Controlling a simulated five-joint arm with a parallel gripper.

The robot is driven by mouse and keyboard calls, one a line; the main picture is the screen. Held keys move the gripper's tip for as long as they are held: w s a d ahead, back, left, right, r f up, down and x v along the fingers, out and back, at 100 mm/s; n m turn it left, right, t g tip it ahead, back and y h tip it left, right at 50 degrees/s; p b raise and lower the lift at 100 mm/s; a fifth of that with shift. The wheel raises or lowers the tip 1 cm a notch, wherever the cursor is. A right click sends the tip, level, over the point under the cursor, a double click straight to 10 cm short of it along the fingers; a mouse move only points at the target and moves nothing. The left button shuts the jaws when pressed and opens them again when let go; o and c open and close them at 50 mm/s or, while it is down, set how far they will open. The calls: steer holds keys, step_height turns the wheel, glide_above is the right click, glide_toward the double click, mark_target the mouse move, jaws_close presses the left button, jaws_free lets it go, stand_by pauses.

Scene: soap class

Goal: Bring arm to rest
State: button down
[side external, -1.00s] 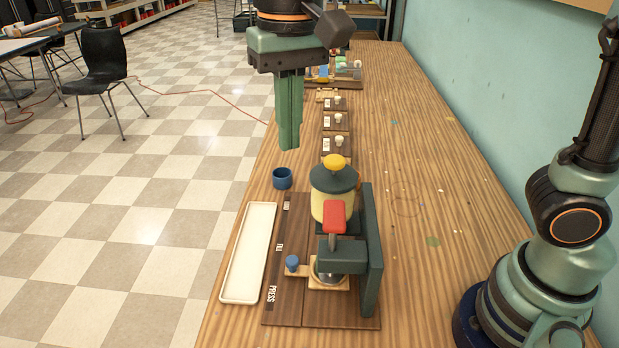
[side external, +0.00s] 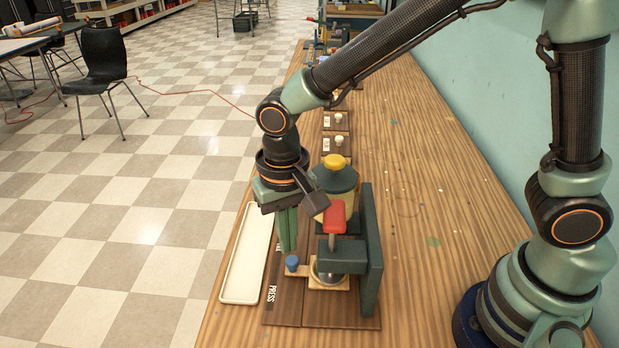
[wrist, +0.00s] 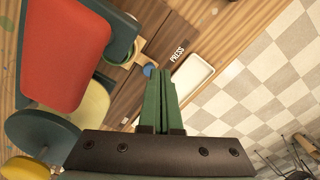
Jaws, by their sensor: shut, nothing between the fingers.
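My gripper (side external: 287,232) hangs pointing down in the side view, left of the soap press and just above its board. Its green fingers are together and hold nothing; they also show closed in the wrist view (wrist: 163,75). The press has a dark upright plate (side external: 370,255), a red handle (side external: 334,217) and a cream container with a dark lid and yellow knob (side external: 334,161). A blue knob (side external: 292,262) is close below the fingertips in the side view. The blue cup seen earlier is hidden behind my arm.
A long white tray (side external: 233,292) lies left of the press board at the table's left edge. Small boards with white knobs (side external: 339,141) stand farther back. The wooden table (side external: 450,230) is mostly clear to the right of the press.

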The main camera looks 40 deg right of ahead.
glide_above(291, 288)
steer(key=shift+s+f, duration=0.1)
steer(key=shift+f, duration=3.25)
steer(key=shift+f, duration=1.7)
